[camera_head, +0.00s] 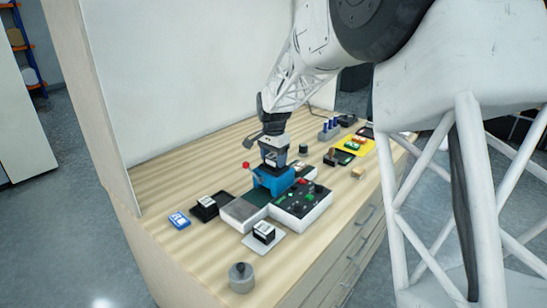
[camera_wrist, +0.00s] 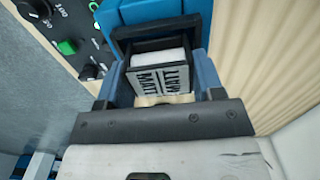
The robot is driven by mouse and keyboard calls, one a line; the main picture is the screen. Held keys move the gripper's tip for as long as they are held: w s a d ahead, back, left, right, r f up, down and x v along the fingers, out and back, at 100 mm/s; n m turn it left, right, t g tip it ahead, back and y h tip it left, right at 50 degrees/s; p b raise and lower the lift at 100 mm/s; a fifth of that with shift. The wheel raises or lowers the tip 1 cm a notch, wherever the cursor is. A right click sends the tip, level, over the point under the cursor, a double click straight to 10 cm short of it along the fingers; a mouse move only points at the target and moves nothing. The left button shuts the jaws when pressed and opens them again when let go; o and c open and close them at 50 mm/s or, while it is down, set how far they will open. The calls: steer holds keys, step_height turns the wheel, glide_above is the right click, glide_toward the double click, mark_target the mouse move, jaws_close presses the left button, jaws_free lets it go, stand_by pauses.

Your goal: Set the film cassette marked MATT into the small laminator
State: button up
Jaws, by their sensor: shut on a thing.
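My gripper (camera_head: 273,149) is shut on a dark cassette with a white label (camera_wrist: 160,74). In the wrist view the label reads MATT, and a finger lies on each side of the cassette. The blue small laminator (camera_head: 273,181) stands on the bench directly under my gripper in the head view. Its blue body (camera_wrist: 150,12) also shows at the top of the wrist view, close to the cassette's far end. The cassette is at the laminator's top; I cannot tell whether it touches or sits inside, as the opening is hidden.
A control box with knobs (camera_head: 303,203) adjoins the laminator. A black-and-white block (camera_head: 264,232) sits on a white pad in front. A yellow tray (camera_head: 365,149) lies farther back.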

steer(key=shift+f, duration=0.35)
stand_by(0.3)
steer(key=o, duration=1.2)
steer(key=shift+r, duration=0.15)
steer(key=shift+r, duration=3.3)
steer(key=shift+s, duration=0.1)
